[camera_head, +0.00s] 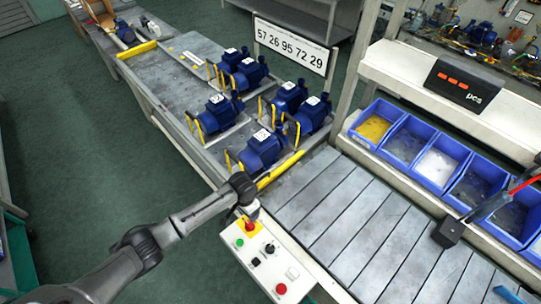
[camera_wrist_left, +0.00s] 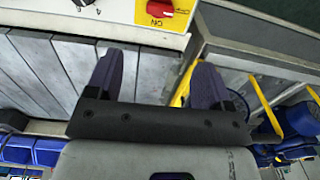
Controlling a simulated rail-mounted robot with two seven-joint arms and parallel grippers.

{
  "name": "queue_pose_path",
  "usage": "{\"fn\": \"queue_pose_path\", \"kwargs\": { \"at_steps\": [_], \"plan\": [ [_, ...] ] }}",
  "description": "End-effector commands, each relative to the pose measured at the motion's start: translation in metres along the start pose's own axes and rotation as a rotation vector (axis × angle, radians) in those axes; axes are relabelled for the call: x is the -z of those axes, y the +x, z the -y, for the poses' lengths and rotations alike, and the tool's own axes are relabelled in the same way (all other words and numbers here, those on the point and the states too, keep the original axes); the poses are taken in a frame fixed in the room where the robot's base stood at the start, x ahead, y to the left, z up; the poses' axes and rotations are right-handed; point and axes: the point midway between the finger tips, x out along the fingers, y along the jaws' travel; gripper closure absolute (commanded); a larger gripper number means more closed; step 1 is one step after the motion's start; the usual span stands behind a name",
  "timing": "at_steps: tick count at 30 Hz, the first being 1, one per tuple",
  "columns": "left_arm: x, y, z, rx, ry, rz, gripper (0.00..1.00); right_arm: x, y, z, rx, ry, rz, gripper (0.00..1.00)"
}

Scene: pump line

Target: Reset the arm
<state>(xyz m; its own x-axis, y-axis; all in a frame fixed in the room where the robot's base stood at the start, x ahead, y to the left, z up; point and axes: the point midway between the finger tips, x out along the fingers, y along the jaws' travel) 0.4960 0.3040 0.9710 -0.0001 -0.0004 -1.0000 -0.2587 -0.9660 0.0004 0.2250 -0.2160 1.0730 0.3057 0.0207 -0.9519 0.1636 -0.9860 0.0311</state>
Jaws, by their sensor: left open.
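My left arm comes in from the lower left in the head view. Its gripper (camera_head: 247,208) is above the control box (camera_head: 265,262), close to the red rotary knob (camera_head: 250,226) on its yellow plate. In the left wrist view the two dark fingers (camera_wrist_left: 156,82) are spread apart with nothing between them. The red knob (camera_wrist_left: 160,8) shows at the top edge there, beyond the fingertips and apart from them. The box also carries a green button, a black knob and a red button. My right gripper is not in view.
Several blue pumps (camera_head: 262,150) stand on the grey line behind the box, with yellow bars (camera_head: 280,170). A slatted table (camera_head: 350,220) lies to the right, with blue bins (camera_head: 405,140) along its back.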

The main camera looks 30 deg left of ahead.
Motion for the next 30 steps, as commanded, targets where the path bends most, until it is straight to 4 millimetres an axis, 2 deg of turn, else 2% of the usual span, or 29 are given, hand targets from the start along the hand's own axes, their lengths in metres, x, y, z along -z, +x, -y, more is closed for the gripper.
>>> {"fn": "queue_pose_path", "kwargs": {
  "at_steps": [8,11,14,17,19,21,23,25,27,30],
  "plan": [
    [-0.001,0.0,0.004,0.024,0.026,0.007,0.26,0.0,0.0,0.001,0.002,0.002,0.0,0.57],
    [0.01,-0.02,0.003,0.097,0.081,-0.045,0.26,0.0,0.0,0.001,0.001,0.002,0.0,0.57],
    [0.028,-0.062,-0.003,0.176,0.137,-0.159,0.26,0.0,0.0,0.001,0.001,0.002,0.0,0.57],
    [0.049,-0.121,-0.018,0.246,0.177,-0.325,0.26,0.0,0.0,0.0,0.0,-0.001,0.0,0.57],
    [0.051,-0.161,-0.035,0.276,0.189,-0.435,0.26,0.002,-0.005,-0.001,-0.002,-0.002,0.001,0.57],
    [0.039,-0.194,-0.052,0.29,0.186,-0.526,0.26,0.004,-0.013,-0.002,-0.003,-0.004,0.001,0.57],
    [0.022,-0.219,-0.066,0.291,0.171,-0.592,0.26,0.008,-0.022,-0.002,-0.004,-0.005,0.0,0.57],
    [-0.007,-0.244,-0.081,0.279,0.135,-0.651,0.26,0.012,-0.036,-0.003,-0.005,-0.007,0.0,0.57],
    [-0.04,-0.259,-0.092,0.258,0.088,-0.678,0.26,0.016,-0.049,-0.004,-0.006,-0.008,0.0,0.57],
    [-0.084,-0.268,-0.104,0.217,0.026,-0.668,0.26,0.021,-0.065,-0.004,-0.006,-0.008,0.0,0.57]
  ]
}}
